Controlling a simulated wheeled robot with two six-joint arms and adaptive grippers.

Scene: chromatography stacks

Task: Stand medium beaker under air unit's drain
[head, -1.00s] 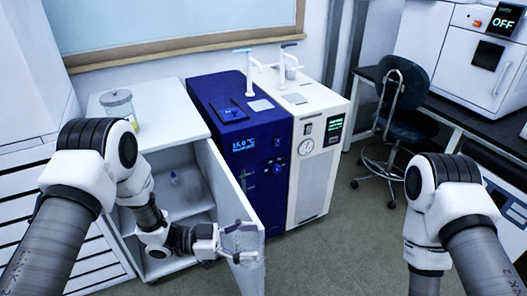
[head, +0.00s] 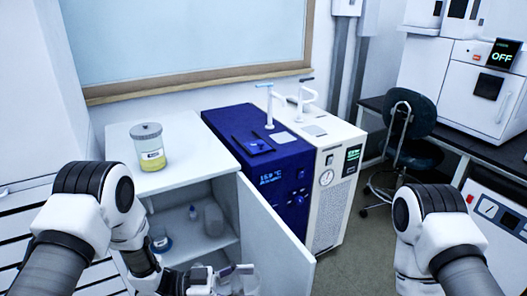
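A clear glass vessel, apparently the beaker (head: 247,281), is at my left gripper (head: 238,277), low in the head view. The gripper's fingers seem closed around its side; the lower part is cut off by the picture's bottom edge. A white unit with a round gauge and green display, which looks like the air unit (head: 329,200), stands right of a blue unit (head: 290,205) reading a temperature. I cannot make out a drain on its front. My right arm shows at the right, but its gripper is out of the picture.
A white cabinet (head: 190,150) stands at left with its door (head: 268,235) open towards the units. Glassware sits on its shelf; a lidded jar of yellow liquid (head: 149,148) stands on top. A chair (head: 412,130) is at right. Floor before the white unit is clear.

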